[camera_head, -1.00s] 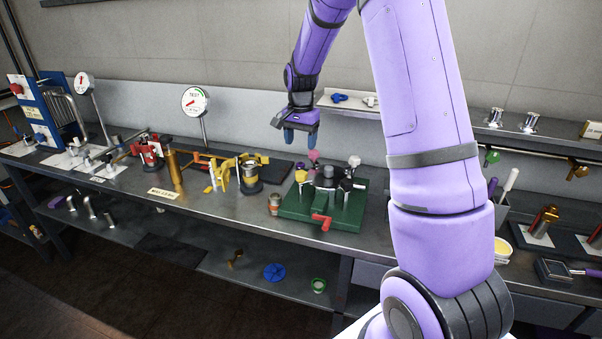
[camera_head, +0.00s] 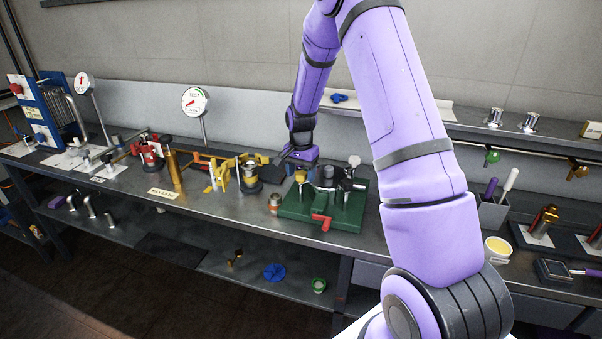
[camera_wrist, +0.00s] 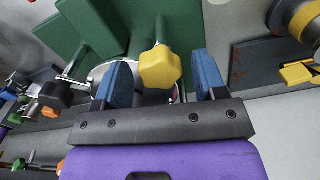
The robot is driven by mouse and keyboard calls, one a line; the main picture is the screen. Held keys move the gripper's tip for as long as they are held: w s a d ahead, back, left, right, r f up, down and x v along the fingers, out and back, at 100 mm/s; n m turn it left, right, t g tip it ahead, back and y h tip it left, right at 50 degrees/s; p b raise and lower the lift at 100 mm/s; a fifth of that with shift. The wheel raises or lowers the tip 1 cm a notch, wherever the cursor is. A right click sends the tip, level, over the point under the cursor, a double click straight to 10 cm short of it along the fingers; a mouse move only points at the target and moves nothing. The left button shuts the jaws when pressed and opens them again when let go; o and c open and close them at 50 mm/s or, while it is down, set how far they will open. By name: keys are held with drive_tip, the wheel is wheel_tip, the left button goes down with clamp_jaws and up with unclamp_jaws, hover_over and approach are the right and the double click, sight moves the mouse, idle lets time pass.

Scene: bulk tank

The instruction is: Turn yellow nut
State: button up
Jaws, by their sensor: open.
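The yellow nut (camera_wrist: 160,68) is a lobed knob on a metal stem, standing on the green block (camera_wrist: 92,25). In the wrist view it shows between the two blue fingers of my gripper (camera_wrist: 162,84), with a gap on each side. My gripper is open and holds nothing. In the head view my gripper (camera_head: 299,157) hangs just above the left back part of the green block (camera_head: 293,213), and the yellow nut (camera_head: 301,176) shows just below it. I cannot tell whether the fingertips reach down to the nut's height.
Dark and grey knobs (camera_head: 354,161) stand close by on the same block, with a red handle (camera_head: 321,221) at its front. A copper cup (camera_head: 274,203) stands left of the block. A yellow-and-black fitting (camera_head: 250,178) and a dial gauge (camera_head: 195,100) stand further left.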

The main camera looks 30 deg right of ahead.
drive_tip(key=c, duration=0.9)
